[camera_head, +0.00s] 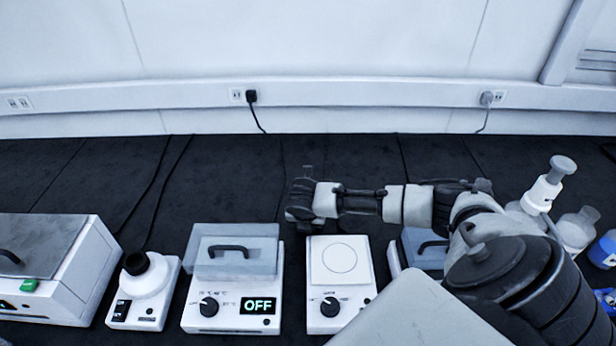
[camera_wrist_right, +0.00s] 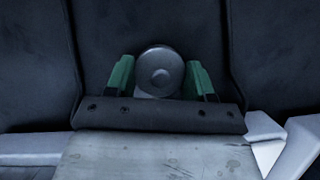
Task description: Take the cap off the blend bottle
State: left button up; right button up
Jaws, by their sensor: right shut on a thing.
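In the head view, my right gripper (camera_head: 303,196) is over the dark bench, behind the white stirrer. A small, faint greyish shape (camera_head: 307,172) shows just beyond it. No label is readable, so I cannot tell which bottle this is. My left gripper is out of view.
A white stirrer plate (camera_head: 339,262), a lidded heater reading OFF (camera_head: 232,262), a small mixer (camera_head: 147,280) and a larger box (camera_head: 62,262) line the front. Bottles with grey tops (camera_head: 577,228) stand at the right. The dark bench (camera_head: 230,175) behind is mostly clear.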

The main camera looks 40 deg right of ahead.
jog(key=o, duration=1)
jog(key=v, duration=1.2)
jog(key=shift+p, duration=0.4)
